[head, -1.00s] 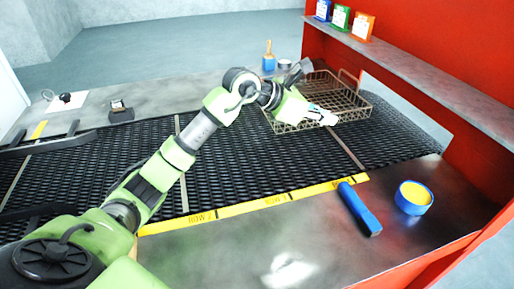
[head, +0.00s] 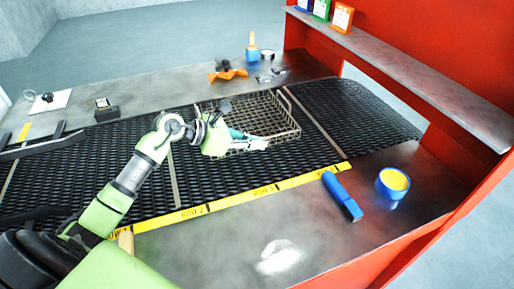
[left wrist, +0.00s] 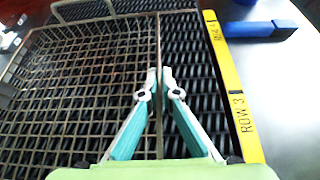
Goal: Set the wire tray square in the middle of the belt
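The wire tray (head: 286,134) is a brown mesh basket with a raised handle at its right end. It stands on the black mesh belt (head: 375,115), between two pale crosswise strips, nearer the right one. My left gripper (head: 262,143) is at the tray's front wall. In the left wrist view the tray's rim (left wrist: 158,40) runs between the two teal-and-white fingers (left wrist: 159,80), whose tips close on it from both sides. The arm hides part of the tray's left end. My right gripper is not in view.
A yellow row-marked strip (head: 250,196) lines the belt's front edge. Behind the belt are an orange piece (head: 228,74) and a brush (head: 253,52). Bare belt lies right of the tray.

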